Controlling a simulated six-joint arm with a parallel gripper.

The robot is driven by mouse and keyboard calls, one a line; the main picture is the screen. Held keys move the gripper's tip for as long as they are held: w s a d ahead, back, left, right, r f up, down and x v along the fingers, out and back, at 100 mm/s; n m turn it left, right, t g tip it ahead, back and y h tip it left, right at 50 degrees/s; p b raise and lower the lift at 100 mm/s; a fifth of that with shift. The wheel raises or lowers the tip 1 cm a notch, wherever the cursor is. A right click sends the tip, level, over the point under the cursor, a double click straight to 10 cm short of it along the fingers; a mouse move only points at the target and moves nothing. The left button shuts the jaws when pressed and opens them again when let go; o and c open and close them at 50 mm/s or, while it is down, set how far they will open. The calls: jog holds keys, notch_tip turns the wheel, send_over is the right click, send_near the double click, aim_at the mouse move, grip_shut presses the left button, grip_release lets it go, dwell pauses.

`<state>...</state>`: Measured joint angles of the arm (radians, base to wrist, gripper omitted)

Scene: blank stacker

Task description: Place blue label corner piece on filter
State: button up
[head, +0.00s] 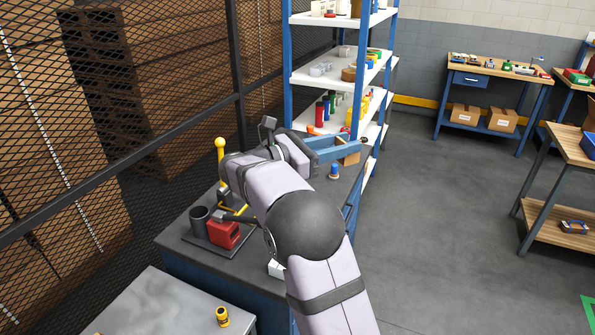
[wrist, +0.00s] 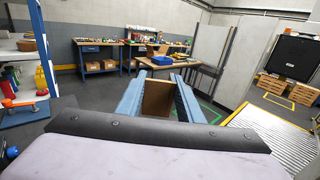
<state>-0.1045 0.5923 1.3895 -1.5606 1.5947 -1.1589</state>
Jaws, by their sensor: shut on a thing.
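My gripper (head: 353,148) has blue fingers and is over the far right end of the dark bench. In the wrist view my gripper (wrist: 160,100) is shut on a brown, flat-faced piece (wrist: 158,99). The brown piece also shows in the head view (head: 351,158), just below the fingers. No blue label shows on its visible face, so I cannot tell if it is the corner piece. A small blue cylinder with a tan base (head: 334,171) stands on the bench below and left of the fingers. I cannot make out which thing is the filter.
The dark bench (head: 182,243) carries a red box (head: 224,235), a dark cup (head: 200,219) and a yellow-knobbed lever (head: 220,146). A stocked shelf rack (head: 312,80) stands close behind my gripper. A mesh fence runs along the left. Open floor lies right.

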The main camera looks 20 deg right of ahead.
jog(key=w+a+f+n+t+y, duration=0.2)
jog(key=w+a+n+t+y, duration=0.15)
jog(key=w+t, duration=0.3)
jog(key=w+a+f+n+t+y, duration=0.25)
jog(key=w+n+t, duration=0.25)
jog(key=w, duration=0.3)
jog(key=shift+h, duration=0.4)
jog(key=shift+s+a+f+p, duration=0.1)
jog(key=shift+f+p, duration=0.75)
jog(key=shift+f, duration=1.35)
jog(key=shift+s+a+f+p, duration=0.1)
jog(key=shift+f+p, duration=0.7)
jog(key=shift+f, duration=1.65)
jog(key=shift+f, duration=0.2)
jog(key=o, duration=1)
jog(key=shift+r, duration=0.1)
